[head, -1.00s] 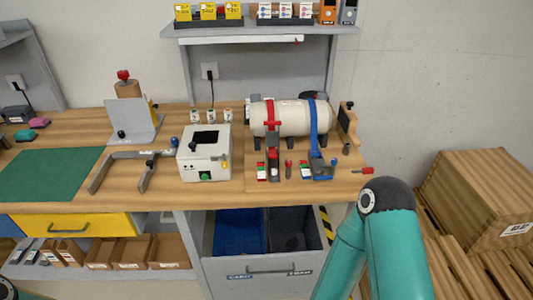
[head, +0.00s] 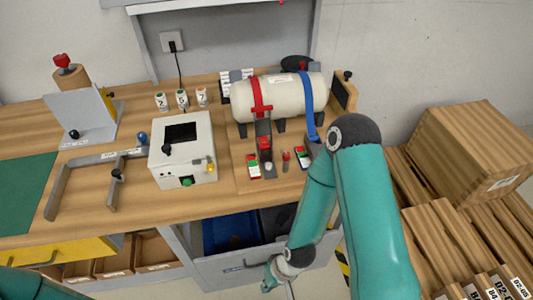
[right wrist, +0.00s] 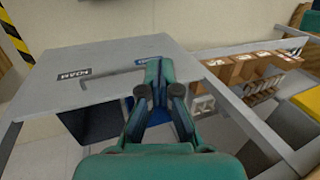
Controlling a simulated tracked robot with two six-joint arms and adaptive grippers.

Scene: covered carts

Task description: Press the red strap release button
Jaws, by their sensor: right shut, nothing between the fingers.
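A white tank (head: 280,96) lies on the workbench with a red strap (head: 262,108) and a blue strap (head: 307,104) around it. The red strap runs down to a dark buckle with a red button-like part (head: 265,143) at the front. The blue strap's lower end is partly hidden behind my right arm. My right gripper (head: 277,276) is low in front of the bench and the drawer, well below and apart from the red part. In the right wrist view the gripper (right wrist: 160,72) is shut and empty above the drawer. My left gripper is out of view.
Small red-white-green blocks (head: 253,166) and a red-topped peg (head: 286,158) stand before the tank. A white box (head: 183,150) is left of it. A drawer (head: 262,266) stands open below the bench edge. Wooden crates (head: 470,150) are at right.

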